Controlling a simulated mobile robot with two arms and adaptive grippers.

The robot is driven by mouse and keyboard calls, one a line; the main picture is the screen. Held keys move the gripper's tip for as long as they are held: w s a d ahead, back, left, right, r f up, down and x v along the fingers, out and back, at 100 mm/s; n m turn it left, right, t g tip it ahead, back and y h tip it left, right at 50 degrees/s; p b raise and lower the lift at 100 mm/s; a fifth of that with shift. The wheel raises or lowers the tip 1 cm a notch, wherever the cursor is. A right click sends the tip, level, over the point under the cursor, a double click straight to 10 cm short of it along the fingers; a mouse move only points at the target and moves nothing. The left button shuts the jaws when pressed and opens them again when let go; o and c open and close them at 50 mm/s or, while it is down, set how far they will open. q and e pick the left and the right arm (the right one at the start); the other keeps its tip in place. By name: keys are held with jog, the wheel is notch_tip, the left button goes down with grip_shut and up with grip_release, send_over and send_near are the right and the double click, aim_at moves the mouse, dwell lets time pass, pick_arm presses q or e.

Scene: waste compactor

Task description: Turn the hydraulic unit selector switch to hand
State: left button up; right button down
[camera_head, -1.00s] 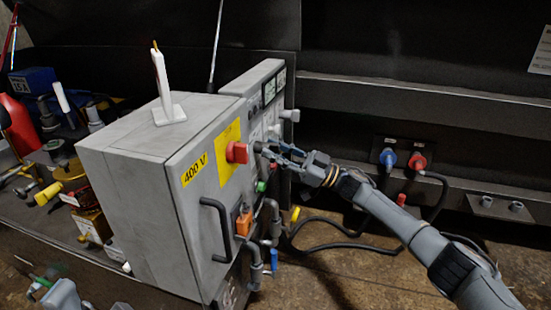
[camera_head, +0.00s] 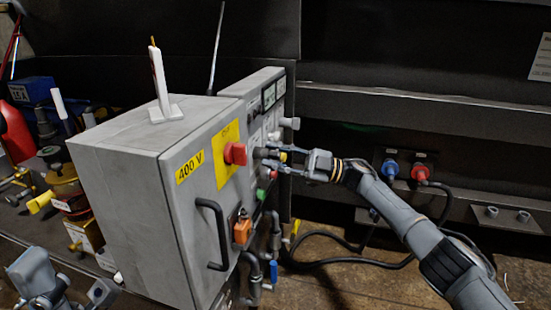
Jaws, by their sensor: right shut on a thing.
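The grey control cabinet (camera_head: 135,210) stands in the middle, its panel face turned to the right. A dark selector knob (camera_head: 259,153) sticks out of the panel just right of the red rotary switch (camera_head: 236,153). My right gripper (camera_head: 272,157) comes in from the right and is shut on this selector knob; its fingers hide part of it. The knob's pointer and the lettering around it are too small to read. At the bottom left, grey parts of my left arm show, but its fingers are not visible.
A black handle (camera_head: 211,235), an orange switch (camera_head: 242,229) and grey pipes (camera_head: 254,270) stick out below the gripper. A white lever-like piece (camera_head: 160,85) stands on the cabinet. Blue (camera_head: 390,169) and red (camera_head: 419,171) connectors with cables are on the dark wall.

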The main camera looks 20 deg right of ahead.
dwell(0.3)
jog(key=c, duration=1.4)
grip_release()
jog(key=shift+d, duration=0.15)
jog(key=v, duration=1.2)
